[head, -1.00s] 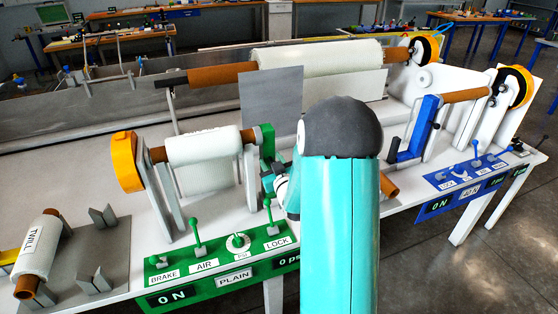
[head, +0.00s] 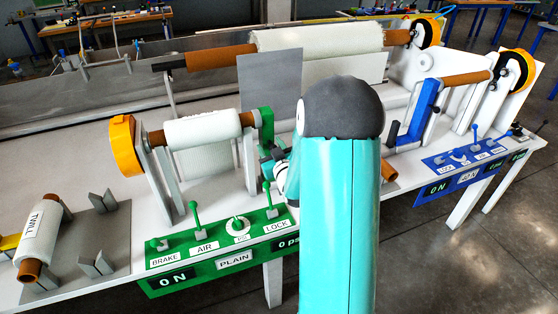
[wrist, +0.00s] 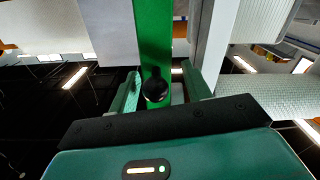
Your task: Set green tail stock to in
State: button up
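The green tail stock (head: 267,128) is an upright green post at the right end of the white roll (head: 202,129) on the green-panel stand. The roll's brown core end lies close beside the post; I cannot tell if they touch. In the wrist view the post (wrist: 154,35) runs down the middle, with a round black knob (wrist: 155,89) in front of it. My gripper (wrist: 161,76) is open, its green fingers to either side of the post and knob. In the head view my gripper (head: 272,160) is beside the post, partly hidden by my turquoise arm.
The green panel (head: 215,243) below has several levers; its displays read 0 N and 0 psi. A grey plate (head: 270,85) stands behind the tail stock. A blue-panel station (head: 460,165) is at right, and a TWILL roll (head: 40,235) lies at left.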

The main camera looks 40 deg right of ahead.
jog(key=v, duration=1.2)
jog(key=shift+s, duration=0.3)
jog(key=shift+a, duration=0.1)
jog(key=a+r+g+y, duration=0.2)
jog(key=a+r+g, duration=0.5)
jog(key=a, duration=0.5)
jog(key=s+a+r+n+g+y, duration=0.1)
jog(key=s+a+r+g+y, duration=0.2)
jog(key=s+a, duration=1)
notch_tip(320, 180, up, 3)
jog(key=shift+s+f+g, duration=0.25)
jog(key=shift+s+g, duration=0.65)
jog(key=shift+s, duration=0.3)
